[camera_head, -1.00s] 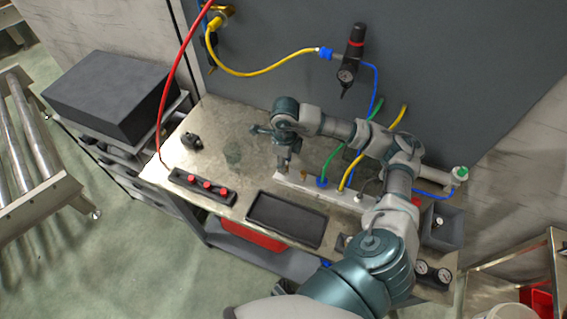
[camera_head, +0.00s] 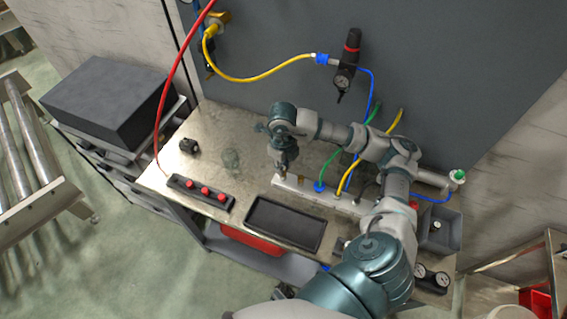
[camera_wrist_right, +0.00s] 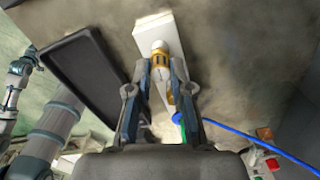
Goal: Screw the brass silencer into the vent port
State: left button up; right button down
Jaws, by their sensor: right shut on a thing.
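The brass silencer (camera_wrist_right: 159,66) sits between the fingertips of my right gripper (camera_wrist_right: 161,70) in the right wrist view. The gripper is shut on it. In the head view my right gripper (camera_head: 284,166) points down at the left end of the pale manifold bar (camera_head: 322,196), and the silencer is hidden there. The bar also shows behind the silencer in the wrist view (camera_wrist_right: 154,30). The vent port is hidden, and I cannot tell how far the silencer is seated. A small dark part at the head view's bottom edge may be my left gripper; its jaws are unclear.
Green (camera_head: 340,148) and yellow (camera_head: 349,176) hoses rise from the bar, right of my gripper. A black tray (camera_head: 284,223) lies in front. The bench between glass and tray is clear.

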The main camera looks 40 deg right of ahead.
jog(key=m, duration=0.2)
jog(key=m+p, duration=0.1)
jog(key=m, duration=0.4)
jog(key=shift+s+a+f+m+p, duration=0.2)
jog(key=shift+s+m+p, duration=0.1)
jog(key=shift+p, duration=0.1)
jog(key=m+p, duration=0.2)
jog(key=m, duration=0.5)
jog(key=m+p, duration=0.1)
jog(key=m, duration=0.3)
jog(key=shift+f+m, duration=0.15)
jog(key=shift+m, duration=0.55)
pick_arm(q)
jog(key=s+a, duration=0.2)
jog(key=s, duration=0.7)
jog(key=shift+s+f, duration=0.3)
jog(key=shift+s, duration=0.05)
pick_arm(e)
jog(key=c, duration=1.3)
grip_release()
jog(key=shift+o, duration=0.6)
jog(key=shift+w+a+r, duration=0.1)
jog(key=shift+a+r, duration=0.05)
jog(key=shift+r, duration=0.05)
pick_arm(q)
jog(key=shift+f, duration=0.1)
